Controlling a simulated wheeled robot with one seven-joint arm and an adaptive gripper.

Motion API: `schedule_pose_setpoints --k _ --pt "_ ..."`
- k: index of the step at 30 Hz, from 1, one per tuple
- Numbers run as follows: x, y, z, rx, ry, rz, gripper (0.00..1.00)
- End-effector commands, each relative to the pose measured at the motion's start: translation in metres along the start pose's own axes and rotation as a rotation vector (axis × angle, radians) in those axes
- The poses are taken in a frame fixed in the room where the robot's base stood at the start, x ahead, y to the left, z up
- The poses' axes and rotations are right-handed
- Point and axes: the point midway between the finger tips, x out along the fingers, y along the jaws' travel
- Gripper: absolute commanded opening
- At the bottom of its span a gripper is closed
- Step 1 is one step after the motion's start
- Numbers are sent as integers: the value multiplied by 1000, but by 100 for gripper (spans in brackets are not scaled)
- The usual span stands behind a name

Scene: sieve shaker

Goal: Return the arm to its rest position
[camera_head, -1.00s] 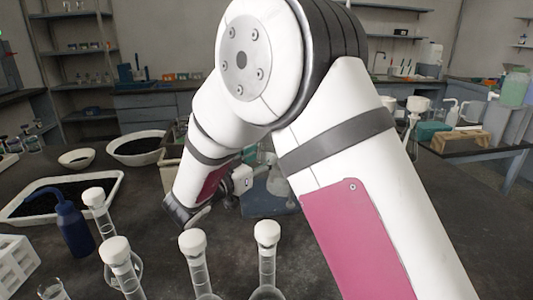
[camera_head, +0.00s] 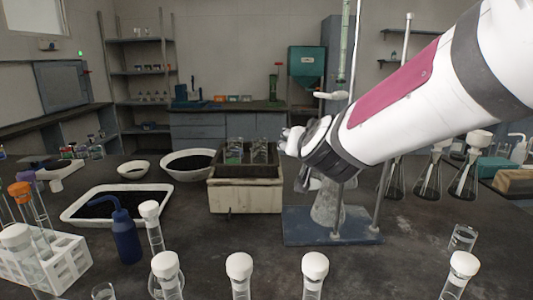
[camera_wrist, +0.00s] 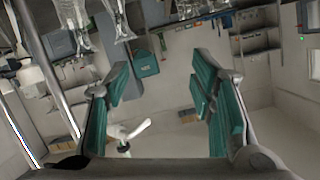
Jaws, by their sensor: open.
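My arm comes in from the upper right of the head view. The forearm slopes down and left over the bench, and its wrist sits near the middle. My gripper (camera_head: 292,158) is at the wrist's left end, mostly hidden behind it in that view. In the wrist view my gripper (camera_wrist: 160,95) is open, its two teal-padded fingers wide apart. No object is held between them. A white clamp piece (camera_wrist: 130,131) shows beyond the fingers, low in the gap.
A stand with a blue base (camera_head: 330,238) and upright rods is close behind my wrist. A beige box (camera_head: 240,196) with glass beakers stands left of it. Stoppered flasks (camera_head: 240,266) line the front, and a blue bottle (camera_head: 126,240) and white rack (camera_head: 50,262) are left.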

Motion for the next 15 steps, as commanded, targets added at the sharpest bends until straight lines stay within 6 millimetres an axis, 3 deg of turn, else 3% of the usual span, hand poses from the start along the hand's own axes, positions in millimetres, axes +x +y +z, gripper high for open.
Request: schedule_pose_setpoints --k 2,8,15 --pt "-31 4 2 -25 -72 -50 50" --pt "-114 30 37 -116 -310 -94 50" --pt "-211 88 93 -204 -574 3 50"
